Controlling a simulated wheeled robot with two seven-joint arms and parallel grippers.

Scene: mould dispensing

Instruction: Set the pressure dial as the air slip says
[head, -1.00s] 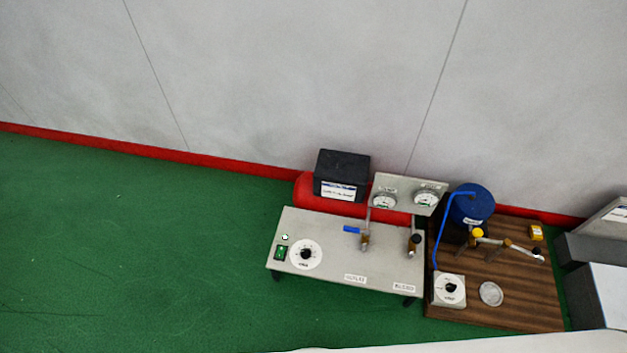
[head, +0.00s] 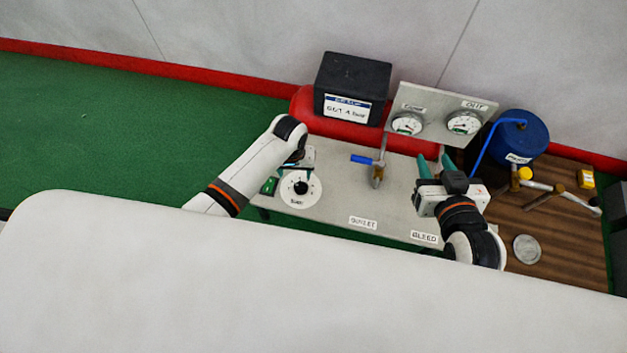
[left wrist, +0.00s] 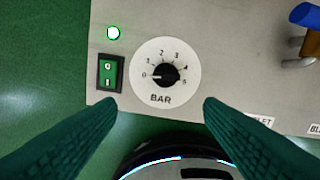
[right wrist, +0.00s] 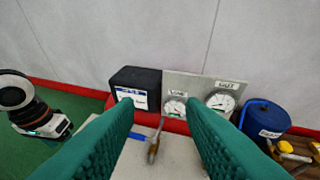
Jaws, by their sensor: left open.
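The pressure dial (head: 300,188) is a black knob on a round white plate marked BAR, on the grey panel. In the left wrist view the dial (left wrist: 166,75) has numbers from 0 to 5, and its pointer appears to be at 0. The air slip (head: 347,107) is a white label on the black box and appears to read "OUT 4 bar". My left gripper (head: 298,165) is open over the dial; in its wrist view the fingers (left wrist: 160,103) are apart, with the dial ahead between them. My right gripper (head: 435,167) is open and empty over the panel's right side.
A green switch (left wrist: 110,72) with a lit lamp sits beside the dial. The blue-handled outlet valve (head: 377,170) stands between my grippers. Two gauges (head: 407,124) stand behind. A blue pot (head: 522,135) and a wooden board (head: 560,240) are at right.

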